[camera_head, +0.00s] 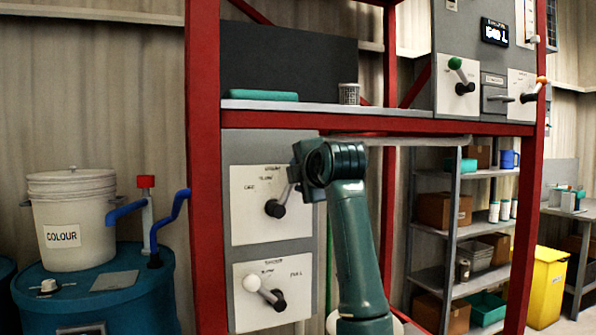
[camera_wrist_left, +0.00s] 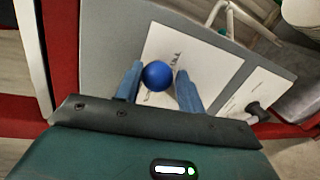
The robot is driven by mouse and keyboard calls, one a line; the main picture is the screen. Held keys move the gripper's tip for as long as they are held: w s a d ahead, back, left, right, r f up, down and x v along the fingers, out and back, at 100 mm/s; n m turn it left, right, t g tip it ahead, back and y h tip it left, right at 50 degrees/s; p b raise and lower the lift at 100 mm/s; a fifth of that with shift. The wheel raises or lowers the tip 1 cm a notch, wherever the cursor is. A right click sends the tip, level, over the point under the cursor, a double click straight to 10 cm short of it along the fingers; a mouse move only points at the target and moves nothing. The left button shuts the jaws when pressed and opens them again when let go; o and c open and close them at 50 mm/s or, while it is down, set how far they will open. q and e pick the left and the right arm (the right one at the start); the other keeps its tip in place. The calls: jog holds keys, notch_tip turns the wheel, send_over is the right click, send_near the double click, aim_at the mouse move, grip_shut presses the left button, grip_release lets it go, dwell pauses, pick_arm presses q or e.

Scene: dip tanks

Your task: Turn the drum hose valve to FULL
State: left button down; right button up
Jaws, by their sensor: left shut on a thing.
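A white valve plate (camera_head: 248,225) is on the grey panel behind the red frame. Its lever leans up and right from a dark hub (camera_head: 277,208), past the upper middle label. The lever's end and the plate's right-hand label are hidden behind my left gripper (camera_head: 294,183). In the left wrist view, a blue ball knob (camera_wrist_left: 157,75) sits between the two fingers of the left gripper (camera_wrist_left: 157,82), which is shut on it. The small print is too blurred to tell whether this is the drum hose valve. My right gripper is not in view.
A second valve plate (camera_head: 245,318) below has a white-knobbed lever (camera_head: 252,284) pointing up-left. A blue drum (camera_head: 100,300) with a COLOUR bucket (camera_head: 72,215) stands left. The red post (camera_head: 204,150) is close by. A shelf rack (camera_head: 449,240) stands right.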

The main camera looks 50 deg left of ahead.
pick_arm(q)
jog(key=w+f+m, duration=0.1)
jog(key=f+m+g+p, duration=0.1)
jog(key=m, duration=0.1)
jog(key=shift+w+d, duration=0.25)
jog(key=shift+w, duration=0.1)
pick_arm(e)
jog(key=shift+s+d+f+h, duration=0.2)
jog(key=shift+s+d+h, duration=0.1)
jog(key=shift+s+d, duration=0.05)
pick_arm(q)
jog(key=c, duration=1.3)
grip_release()
jog(key=o, duration=0.3)
jog(key=shift+s, duration=0.15)
jog(key=shift+o, duration=0.7)
jog(key=shift+r, duration=0.1)
jog(key=shift+d, duration=0.1)
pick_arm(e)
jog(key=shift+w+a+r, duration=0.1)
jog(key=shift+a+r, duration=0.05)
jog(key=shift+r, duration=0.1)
